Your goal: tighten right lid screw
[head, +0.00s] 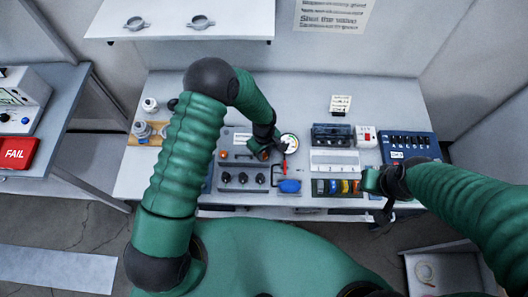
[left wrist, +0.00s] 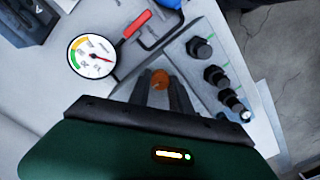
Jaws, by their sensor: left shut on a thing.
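My left gripper (head: 262,152) reaches down to the right side of the grey panel unit (head: 240,179) on the bench. In the left wrist view its two fingers (left wrist: 161,92) are closed around an orange screw head (left wrist: 160,78), the right one. Another orange screw (head: 224,155) shows on the left of the same unit in the head view. The lid's edges are hard to make out under my arm. My right gripper (head: 372,180) is at the right of the bench, by the row of coloured items; its jaws are too small to read.
A round gauge (head: 289,142) stands right beside my left gripper, with a red-handled lever (left wrist: 137,24) close by. Black knobs (head: 243,178) line the unit's front. A blue bulb-like part (head: 289,186) lies at front right. A blue switch box (head: 408,146) stands farther right.

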